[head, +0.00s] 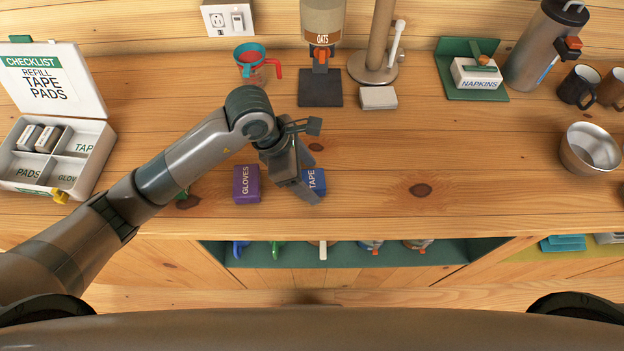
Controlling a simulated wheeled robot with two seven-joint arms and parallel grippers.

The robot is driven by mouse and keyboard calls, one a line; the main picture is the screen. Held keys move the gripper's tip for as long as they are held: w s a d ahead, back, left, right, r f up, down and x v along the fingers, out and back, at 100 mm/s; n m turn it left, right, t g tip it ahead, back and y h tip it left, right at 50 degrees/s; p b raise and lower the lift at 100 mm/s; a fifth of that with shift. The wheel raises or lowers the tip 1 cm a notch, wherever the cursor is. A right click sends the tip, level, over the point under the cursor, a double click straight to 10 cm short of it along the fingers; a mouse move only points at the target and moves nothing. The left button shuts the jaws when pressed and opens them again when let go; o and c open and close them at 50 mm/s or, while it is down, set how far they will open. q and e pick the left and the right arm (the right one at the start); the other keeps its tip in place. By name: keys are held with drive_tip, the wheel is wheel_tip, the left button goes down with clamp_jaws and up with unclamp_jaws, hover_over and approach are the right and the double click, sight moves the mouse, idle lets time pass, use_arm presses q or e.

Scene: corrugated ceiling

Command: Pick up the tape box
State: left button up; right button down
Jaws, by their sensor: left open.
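The tape box (317,182) is a small blue box labelled TAPE on the wooden counter, near its front edge. My left gripper (312,188) is open and reaches down at the tape box, its fingers covering the box's left part. Whether the fingers touch the box or stand around it cannot be told. A purple box (246,184) labelled GLOVES stands to the left, apart from the gripper. My right gripper is not in view.
An open white checklist case (97,165) with compartments stands at the left. Behind are a red-and-teal cup (250,60), an oats dispenser (322,25) and a napkin holder (470,75). A metal bowl (590,148) sits at the right. The counter right of the tape box is clear.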

sight(313, 182)
use_arm(q)
drive_tip(key=shift+c, duration=0.3)
drive_tip(key=c, duration=1.1)
drive_tip(key=shift+r, duration=0.15)
drive_tip(key=shift+r+b, duration=0.5)
drive_tip(key=r, duration=0.1)
drive_tip(key=r+b, duration=0.1)
drive_tip(key=d+r, duration=0.1)
drive_tip(key=shift+s+b, duration=0.3)
drive_tip(key=shift+b, duration=0.1)
drive_tip(key=s+d+r+b, duration=0.1)
drive_tip(key=s+d+r, duration=0.2)
drive_tip(key=d, duration=0.1)
drive_tip(key=s+d+r+b, duration=0.2)
drive_tip(key=s+d+r, duration=0.1)
drive_tip(key=s, duration=0.1)
drive_tip(key=shift+d+r, duration=0.35)
drive_tip(key=shift+d, duration=0.05)
